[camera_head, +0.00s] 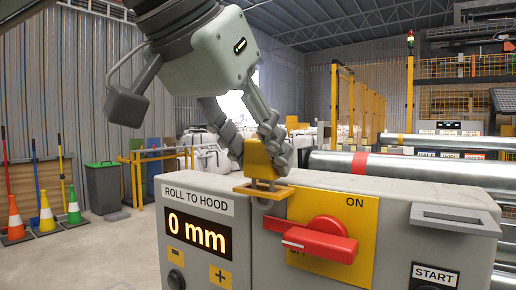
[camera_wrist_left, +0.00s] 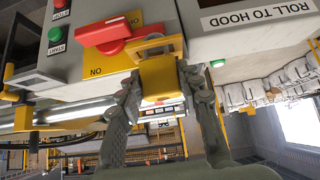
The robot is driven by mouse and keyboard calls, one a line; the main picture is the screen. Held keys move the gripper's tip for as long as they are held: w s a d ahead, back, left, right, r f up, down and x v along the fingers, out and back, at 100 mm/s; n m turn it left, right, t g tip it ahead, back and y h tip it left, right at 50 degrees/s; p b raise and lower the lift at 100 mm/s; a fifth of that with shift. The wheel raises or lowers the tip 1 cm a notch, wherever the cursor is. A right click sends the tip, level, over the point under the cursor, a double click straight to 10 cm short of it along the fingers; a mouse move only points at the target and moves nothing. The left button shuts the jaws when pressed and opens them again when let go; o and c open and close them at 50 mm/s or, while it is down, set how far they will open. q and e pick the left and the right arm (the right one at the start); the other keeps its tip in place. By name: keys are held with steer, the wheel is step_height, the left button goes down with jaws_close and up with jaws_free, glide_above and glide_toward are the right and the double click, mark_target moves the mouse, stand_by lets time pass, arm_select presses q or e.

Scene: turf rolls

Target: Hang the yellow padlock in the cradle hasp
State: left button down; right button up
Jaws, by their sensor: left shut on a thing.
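The yellow padlock (camera_head: 260,158) is between the fingers of my left gripper (camera_head: 262,147), which is shut on its body. It is held upright at the front top edge of the grey control box. The cradle hasp (camera_head: 264,190), a flat yellow bracket, sticks out from the box just below the padlock. In the left wrist view the picture is upside down; the padlock (camera_wrist_left: 158,78) lies between the fingers, right by the hasp (camera_wrist_left: 152,47). The padlock's lower end meets the hasp in the picture; I cannot tell whether it is seated. The shackle is not clear. My right gripper is not in view.
The red rotary handle (camera_head: 320,240) on its yellow ON plate (camera_head: 358,216) juts out close right of the hasp. The "0 mm" display (camera_head: 197,234) is to the left. A metal handle (camera_head: 455,219) and START label are farther right. Silver rollers (camera_head: 410,168) lie behind the box.

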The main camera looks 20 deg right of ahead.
arm_select(q)
steer(key=shift+f+b, duration=0.4)
steer(key=shift+f, duration=0.2)
steer(key=c, duration=1)
jaws_free()
steer(key=shift+o, duration=0.2)
steer(key=v, duration=1.2)
